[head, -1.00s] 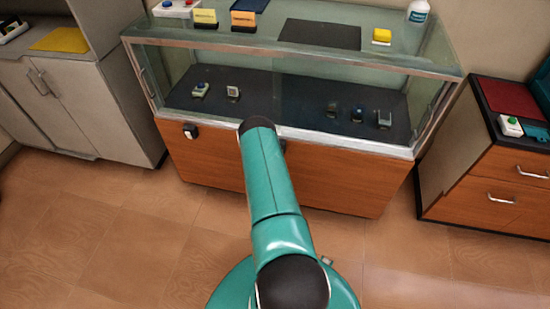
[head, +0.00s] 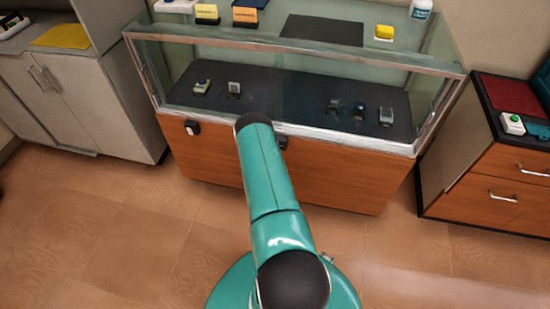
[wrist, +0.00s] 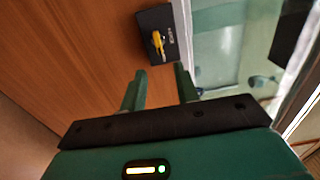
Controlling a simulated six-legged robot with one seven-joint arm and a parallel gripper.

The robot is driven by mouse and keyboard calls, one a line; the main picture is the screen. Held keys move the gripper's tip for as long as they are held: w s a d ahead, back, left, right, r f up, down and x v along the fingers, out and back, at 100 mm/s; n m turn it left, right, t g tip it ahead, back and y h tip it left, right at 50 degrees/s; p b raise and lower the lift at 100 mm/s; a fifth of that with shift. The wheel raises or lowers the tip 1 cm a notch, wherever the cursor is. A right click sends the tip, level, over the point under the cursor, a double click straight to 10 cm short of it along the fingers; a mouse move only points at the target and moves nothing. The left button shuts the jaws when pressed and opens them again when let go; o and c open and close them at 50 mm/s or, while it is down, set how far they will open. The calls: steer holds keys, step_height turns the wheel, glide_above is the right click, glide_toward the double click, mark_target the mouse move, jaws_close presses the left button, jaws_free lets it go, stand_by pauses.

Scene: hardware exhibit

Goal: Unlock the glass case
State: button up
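The glass case (head: 300,140) has a metal frame, glass panes and a wooden base, and stands ahead of me in the head view. In the wrist view, a black lock box (wrist: 169,52) is on the wooden panel beside the metal frame, with a yellow key (wrist: 157,44) at its face. Whether the key is fully inserted is unclear. My gripper (wrist: 159,80) is open and empty, its fingertips just short of the key and apart from it. The gripper is hidden behind my arm in the head view. A dark box (head: 281,141) partly shows beside my arm there.
Another small dark box (head: 192,127) is on the base's left. Several small devices lie on the dark shelf inside the case. Small boxes and a bottle (head: 420,9) stand on top. Cabinets flank the case at left (head: 95,100) and right (head: 490,180). The floor in front is clear.

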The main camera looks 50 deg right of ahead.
steer(key=v, duration=0.7)
stand_by(0.3)
